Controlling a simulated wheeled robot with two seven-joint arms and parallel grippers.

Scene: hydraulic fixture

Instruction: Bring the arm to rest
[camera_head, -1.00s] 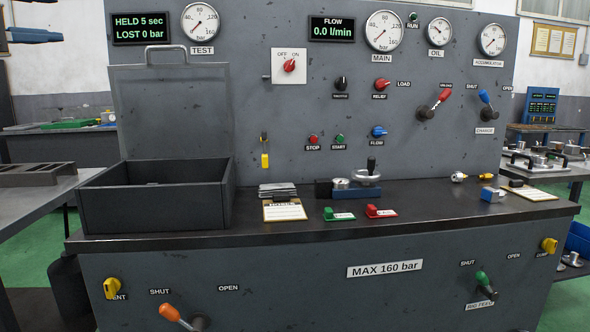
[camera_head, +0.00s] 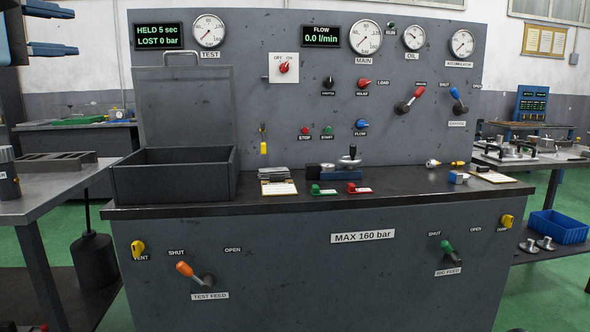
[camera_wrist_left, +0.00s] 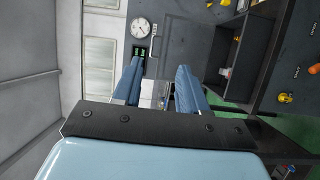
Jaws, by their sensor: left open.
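My left gripper (camera_head: 77,35) shows at the upper left edge of the head view, its two blue fingers apart with nothing between them. It is up in the air to the left of the bench's back panel (camera_head: 300,85), clear of it. In the left wrist view the blue fingers (camera_wrist_left: 158,72) are also spread and empty, with the panel and a round gauge (camera_wrist_left: 141,28) beyond them. My right gripper is in neither view.
The hydraulic bench (camera_head: 290,265) has an open dark box (camera_head: 175,182) at its left, its lid raised. An orange lever (camera_head: 190,270) sticks out from the front. A grey side table (camera_head: 55,190) stands at left, a blue bin (camera_head: 558,226) at right.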

